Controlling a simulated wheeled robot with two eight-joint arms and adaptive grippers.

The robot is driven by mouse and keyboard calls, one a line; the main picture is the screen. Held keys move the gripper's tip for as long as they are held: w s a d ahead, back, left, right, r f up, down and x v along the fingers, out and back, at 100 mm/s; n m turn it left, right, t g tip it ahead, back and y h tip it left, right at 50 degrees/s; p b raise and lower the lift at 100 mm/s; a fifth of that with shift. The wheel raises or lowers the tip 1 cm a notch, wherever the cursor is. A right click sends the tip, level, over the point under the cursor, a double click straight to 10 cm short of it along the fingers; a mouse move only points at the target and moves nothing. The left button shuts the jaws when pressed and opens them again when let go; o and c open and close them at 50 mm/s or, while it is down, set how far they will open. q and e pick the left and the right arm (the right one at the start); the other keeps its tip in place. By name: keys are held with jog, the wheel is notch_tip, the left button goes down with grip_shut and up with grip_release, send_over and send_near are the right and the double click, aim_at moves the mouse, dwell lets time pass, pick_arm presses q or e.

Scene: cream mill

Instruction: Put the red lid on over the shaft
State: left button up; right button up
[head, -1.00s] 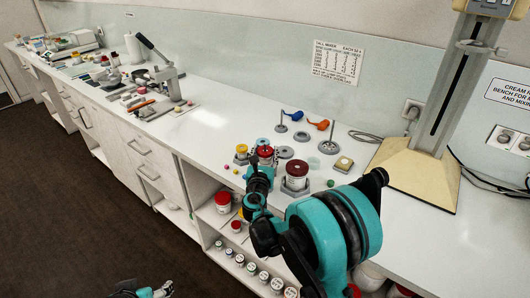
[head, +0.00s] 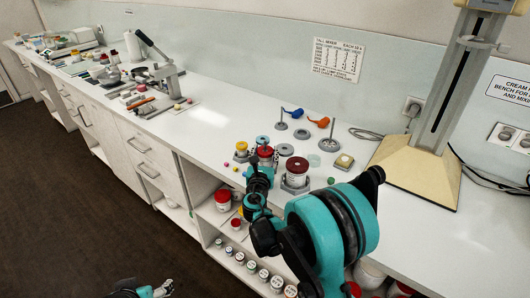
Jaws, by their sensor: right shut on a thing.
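The red lid (head: 265,150) is near the bench's front edge, between the fingers of my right gripper (head: 264,159), which is shut on it. Its underside is hidden by the gripper, so I cannot tell whether it touches anything below. A white jar (head: 296,172) with a dark red top stands in a grey holder just to the right. Behind are two grey stands with thin upright shafts, one at the back left (head: 281,120) and one at the right (head: 333,133). My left gripper (head: 164,288) is low at the bottom edge, away from the bench; its fingers are too small to judge.
A yellow-topped piece (head: 241,149) and grey discs (head: 285,150) sit close around the lid. Blue (head: 292,112) and orange (head: 319,122) pieces lie behind. A tall cream-based column stand (head: 415,170) is at the right.

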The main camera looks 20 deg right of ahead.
jog(key=o, duration=1)
jog(key=o, duration=0.5)
jog(key=shift+o, duration=0.2)
jog(key=shift+s+a, duration=0.1)
jog(key=shift+v, duration=3.9)
jog(key=shift+c, duration=0.3)
